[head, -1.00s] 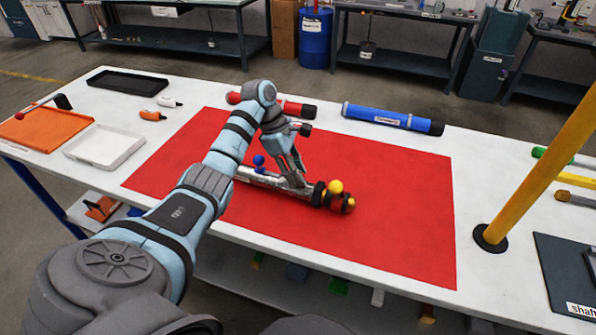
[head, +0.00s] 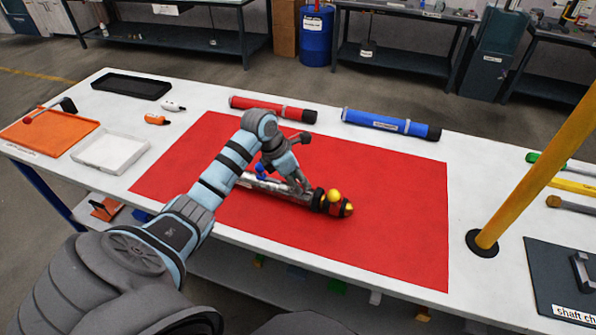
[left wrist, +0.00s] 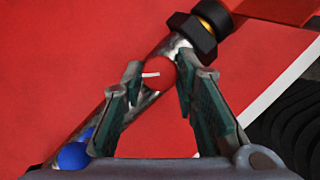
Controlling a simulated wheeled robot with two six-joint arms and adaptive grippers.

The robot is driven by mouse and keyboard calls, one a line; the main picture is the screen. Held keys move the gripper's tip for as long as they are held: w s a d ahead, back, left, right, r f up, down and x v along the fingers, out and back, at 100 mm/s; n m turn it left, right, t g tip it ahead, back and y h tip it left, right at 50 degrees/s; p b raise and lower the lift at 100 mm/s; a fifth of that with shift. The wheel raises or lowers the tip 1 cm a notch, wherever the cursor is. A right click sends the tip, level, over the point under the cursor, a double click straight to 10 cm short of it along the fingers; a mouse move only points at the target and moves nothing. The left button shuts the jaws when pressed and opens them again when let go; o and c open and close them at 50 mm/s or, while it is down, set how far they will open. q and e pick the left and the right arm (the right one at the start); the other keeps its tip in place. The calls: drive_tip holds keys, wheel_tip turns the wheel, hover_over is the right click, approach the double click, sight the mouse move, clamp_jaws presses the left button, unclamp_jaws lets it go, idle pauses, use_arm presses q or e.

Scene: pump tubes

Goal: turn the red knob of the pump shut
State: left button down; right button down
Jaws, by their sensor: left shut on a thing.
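The pump is a silver metal tube (head: 262,183) lying on the red mat (head: 385,235), with a black collar, a yellow ball (head: 334,195) and a gold tip at its right end. A blue knob (head: 261,168) stands toward its left end and also shows in the left wrist view (left wrist: 74,156). My left gripper (head: 300,186) reaches down over the pump, just left of the collar. In the left wrist view, the red knob (left wrist: 161,76) with a white mark sits between the fingertips, and the gripper is shut on it. The red knob is hidden in the head view. My right gripper is not in view.
A red tube (head: 272,108) and a blue tube (head: 390,123) lie behind the mat. A yellow post (head: 533,165) stands at the right. A white tray (head: 110,152), orange tray (head: 50,133) and black tray (head: 131,84) are at the left. The mat's right side is clear.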

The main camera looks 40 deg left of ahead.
use_arm(q)
drive_tip(key=shift+n+y+p, duration=0.3)
drive_tip(key=shift+n+p, duration=0.05)
drive_tip(key=shift+n, duration=0.65)
drive_tip(key=c, duration=1.2)
unclamp_jaws()
drive_tip(key=shift+c, duration=0.2)
drive_tip(key=shift+r, duration=0.15)
drive_tip(key=v, duration=1.1)
drive_tip(key=shift+s+r, duration=0.3)
drive_tip(key=shift+r, duration=0.05)
drive_tip(key=shift+d, duration=0.1)
